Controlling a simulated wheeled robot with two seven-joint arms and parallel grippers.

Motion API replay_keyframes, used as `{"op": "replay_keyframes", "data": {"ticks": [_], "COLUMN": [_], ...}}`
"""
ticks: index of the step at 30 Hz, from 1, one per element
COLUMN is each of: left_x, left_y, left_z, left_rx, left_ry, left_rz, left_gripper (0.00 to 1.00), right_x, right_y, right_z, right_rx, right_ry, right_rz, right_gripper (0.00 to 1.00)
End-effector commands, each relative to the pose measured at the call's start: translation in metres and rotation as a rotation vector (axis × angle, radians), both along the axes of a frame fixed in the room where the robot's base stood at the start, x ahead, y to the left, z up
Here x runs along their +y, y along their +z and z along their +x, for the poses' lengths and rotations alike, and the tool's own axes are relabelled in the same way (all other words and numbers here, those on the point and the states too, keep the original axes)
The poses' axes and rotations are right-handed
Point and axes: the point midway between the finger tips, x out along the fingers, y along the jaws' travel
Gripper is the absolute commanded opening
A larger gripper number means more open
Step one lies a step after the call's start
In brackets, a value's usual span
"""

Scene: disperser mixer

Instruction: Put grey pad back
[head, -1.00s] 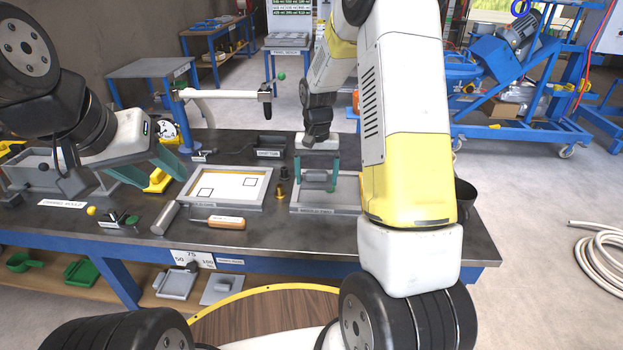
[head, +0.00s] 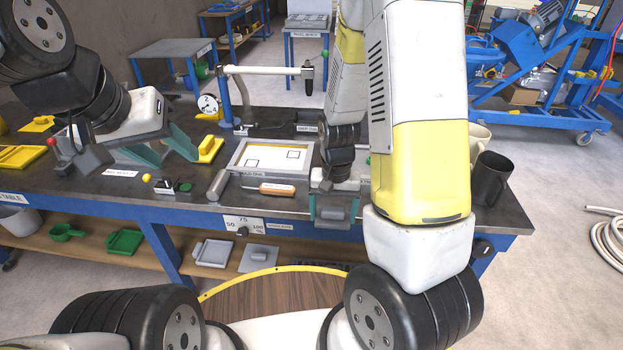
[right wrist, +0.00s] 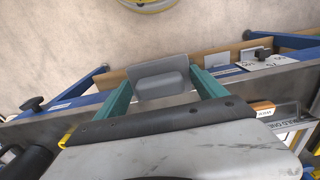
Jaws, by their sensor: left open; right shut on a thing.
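The grey pad (head: 334,208), a flat plate with a rounded handle block, is between the green fingers of my right gripper (head: 333,213), at the bench's front edge. In the right wrist view the pad (right wrist: 162,76) shows between both fingers, with its plate beyond the block. My right gripper is shut on it. Floor shows beyond it in that view. My left gripper (head: 160,148) is open and empty, its green fingers spread above the left part of the bench, beside a yellow pad (head: 209,149).
The lower shelf (head: 180,262) holds a grey tray (head: 213,253), another grey pad (head: 259,257) and green pieces (head: 125,242). A framed tray (head: 273,158), an orange-handled tool (head: 277,189) and a grey cylinder (head: 218,185) lie on the bench. A dark mug (head: 491,178) stands right.

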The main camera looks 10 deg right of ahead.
Motion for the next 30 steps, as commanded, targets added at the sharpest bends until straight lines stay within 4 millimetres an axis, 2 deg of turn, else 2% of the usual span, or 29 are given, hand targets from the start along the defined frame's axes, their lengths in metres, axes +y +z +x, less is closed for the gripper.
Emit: {"op": "replay_keyframes", "data": {"ticks": [1,6,13,22,27,30], "left_x": [0.0,0.0,0.0,0.0,0.0,0.0], "left_y": [0.0,0.0,0.0,0.0,0.0,0.0], "left_z": [0.0,0.0,0.0,0.0,0.0,0.0], "left_rx": [0.0,0.0,0.0,0.0,0.0,0.0], "left_ry": [0.0,0.0,0.0,0.0,0.0,0.0], "left_rz": [0.0,0.0,0.0,0.0,0.0,0.0], "left_gripper": [0.48,0.48,0.48,0.48,0.48,0.48], "right_x": [-0.002,-0.005,-0.008,-0.009,-0.009,-0.009], "right_y": [-0.002,-0.007,-0.011,-0.013,-0.04,-0.048], "right_z": [0.015,0.061,0.114,0.139,0.137,0.138], "right_rx": [-0.002,-0.002,-0.001,0.0,0.004,0.002], "right_ry": [-0.004,-0.003,-0.001,0.0,0.0,0.0], "right_rz": [-0.002,-0.001,0.0,0.0,0.0,0.001], "right_gripper": [0.37,0.37,0.37,0.37,0.37,0.37]}}
